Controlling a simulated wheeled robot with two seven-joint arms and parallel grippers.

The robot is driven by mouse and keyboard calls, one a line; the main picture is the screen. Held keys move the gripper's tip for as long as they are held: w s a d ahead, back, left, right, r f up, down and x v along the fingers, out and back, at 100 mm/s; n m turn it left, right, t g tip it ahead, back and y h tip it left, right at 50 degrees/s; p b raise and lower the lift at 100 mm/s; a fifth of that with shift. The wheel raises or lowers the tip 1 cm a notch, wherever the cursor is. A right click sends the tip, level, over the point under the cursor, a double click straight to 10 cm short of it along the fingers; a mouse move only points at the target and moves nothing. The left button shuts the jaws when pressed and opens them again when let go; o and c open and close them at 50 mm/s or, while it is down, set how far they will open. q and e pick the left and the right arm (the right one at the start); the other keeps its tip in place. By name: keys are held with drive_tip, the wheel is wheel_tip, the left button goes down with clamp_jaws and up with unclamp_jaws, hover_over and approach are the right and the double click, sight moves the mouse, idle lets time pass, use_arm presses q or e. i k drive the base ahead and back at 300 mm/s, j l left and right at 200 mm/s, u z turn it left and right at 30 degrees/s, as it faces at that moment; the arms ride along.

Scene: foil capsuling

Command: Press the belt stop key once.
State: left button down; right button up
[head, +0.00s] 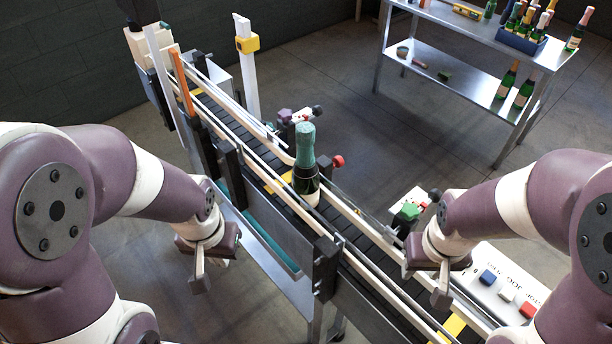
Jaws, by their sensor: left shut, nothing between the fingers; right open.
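A pale control panel (478,262) lies at the lower right, beside the belt and partly behind my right arm. It carries a blue key (487,278), a white key (507,295) and a red key (528,309) in a row. Its lettering is too small and angled to read surely, so I cannot tell for certain which key is the stop key. My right gripper (441,297) is open and points down just left of the keys, over the belt's near side. My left gripper (199,284) is shut and empty, left of the conveyor, apart from it.
The conveyor belt (372,243) runs diagonally between my arms, with rails and black posts. A dark bottle with a green foil cap (305,150) stands upright on it. A green knob (408,212) sits near my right wrist. A steel table (470,30) with bottles stands behind.

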sight(527, 310)
drive_tip(key=k+l+z, duration=0.1)
drive_tip(key=z, duration=0.65)
drive_tip(key=k+l+z, duration=0.1)
drive_tip(key=z, duration=0.3)
drive_tip(key=l+z, duration=0.35)
drive_tip(key=j+z, duration=0.5)
drive_tip(key=j, duration=0.25)
